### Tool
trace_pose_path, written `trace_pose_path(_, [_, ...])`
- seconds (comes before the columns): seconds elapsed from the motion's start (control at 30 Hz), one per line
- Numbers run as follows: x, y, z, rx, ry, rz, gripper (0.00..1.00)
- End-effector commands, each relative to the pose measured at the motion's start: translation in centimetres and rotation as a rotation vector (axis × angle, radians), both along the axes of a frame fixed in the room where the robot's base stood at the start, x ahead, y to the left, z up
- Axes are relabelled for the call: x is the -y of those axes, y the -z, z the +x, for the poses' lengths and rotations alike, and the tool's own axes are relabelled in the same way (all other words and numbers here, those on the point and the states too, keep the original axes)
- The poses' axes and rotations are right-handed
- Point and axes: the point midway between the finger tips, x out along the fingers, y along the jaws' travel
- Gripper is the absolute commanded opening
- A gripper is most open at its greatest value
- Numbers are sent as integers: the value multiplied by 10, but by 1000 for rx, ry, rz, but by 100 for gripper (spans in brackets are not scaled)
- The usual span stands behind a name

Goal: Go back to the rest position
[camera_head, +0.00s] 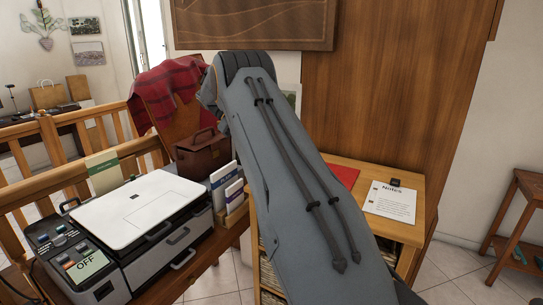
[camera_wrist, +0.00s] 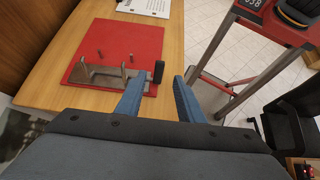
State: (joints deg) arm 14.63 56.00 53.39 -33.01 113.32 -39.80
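My gripper (camera_wrist: 162,90) shows in the wrist view with its two blue fingers apart and nothing between them. Beyond the fingers is a wooden cabinet top (camera_wrist: 60,82) with a red mat (camera_wrist: 122,48) on it. A grey metal fixture (camera_wrist: 100,75) and a small dark upright piece (camera_wrist: 158,72) stand on the mat's near edge. I cannot tell how high the fingers are above the cabinet. In the head view my arm spans the middle and hides my gripper.
A printer (camera_head: 140,210) stands left of my arm, with a brown bag (camera_head: 203,152) and a wooden railing (camera_head: 75,180) behind. A notes sheet (camera_head: 390,201) lies on the cabinet. A red-topped stand (camera_wrist: 268,25) and a black chair (camera_wrist: 290,115) are at the right.

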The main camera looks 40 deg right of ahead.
Motion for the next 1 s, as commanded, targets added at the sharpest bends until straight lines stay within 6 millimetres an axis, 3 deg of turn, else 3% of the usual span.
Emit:
trace_pose_path(0.2, [-2, -10, 3, 0, 7, 1, 34])
trace_pose_path(0.77, [4, -11, 0, 1, 16, 1, 34])
trace_pose_path(0.87, [-2, -9, 0, 23, 5, 3, 34])
trace_pose_path(1.0, [-24, 2, -4, 114, -31, 20, 34])
